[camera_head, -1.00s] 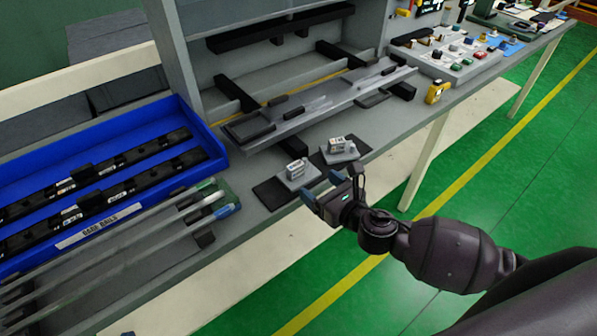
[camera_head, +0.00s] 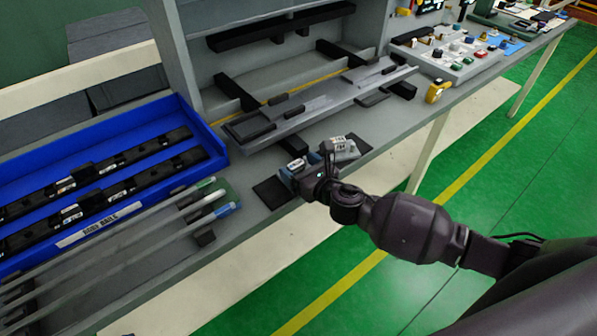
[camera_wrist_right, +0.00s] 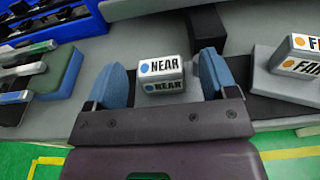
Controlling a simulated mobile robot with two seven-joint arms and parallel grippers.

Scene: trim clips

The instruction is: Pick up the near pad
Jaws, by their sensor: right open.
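The near pad (camera_wrist_right: 161,68) is a small light grey block with a blue dot and the word NEAR. In the right wrist view it stands between the two blue fingers of my right gripper (camera_wrist_right: 161,82), which are open with a gap on each side. In the head view my right gripper (camera_head: 298,178) covers most of the near pad (camera_head: 296,164). A similar pad marked FAR (camera_wrist_right: 300,54) stands to the right on its grey base; it also shows in the head view (camera_head: 338,144). My left gripper is not in view.
A dark mat (camera_head: 271,192) lies at the bench's front edge. A blue tray (camera_head: 214,143) with black rails is on the left, with clear rods (camera_head: 150,228) in front. A grey rail fixture (camera_head: 300,118) lies behind the pads. Small parts fill a tray (camera_head: 452,62) farther right.

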